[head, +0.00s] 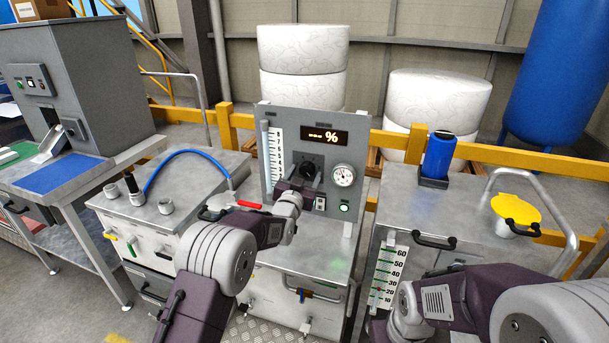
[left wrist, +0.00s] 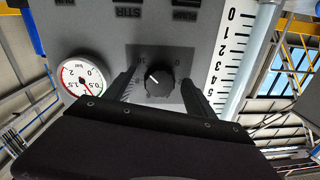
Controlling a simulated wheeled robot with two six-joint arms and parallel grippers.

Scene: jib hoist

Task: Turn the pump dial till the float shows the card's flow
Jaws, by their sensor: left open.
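The pump dial is a black knob (left wrist: 160,80) with a white pointer line, on a grey panel (head: 284,122). My left gripper (head: 307,174) is open in front of it. In the left wrist view its two fingers (left wrist: 159,86) stand on either side of the knob; I cannot tell whether they touch it. The flow scale (head: 277,152) is a white numbered strip beside a clear tube (head: 265,155); it also shows in the left wrist view (left wrist: 230,55). I cannot make out the float or the card. My right arm is at the lower right, its gripper out of view.
A display (head: 324,135) showing dashes and a percent sign and a round gauge (head: 344,175) share the panel. A green-lit button (head: 344,208) sits below. A blue hose (head: 185,155) arches over the left bench. A blue bottle (head: 438,156) stands on the right cabinet.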

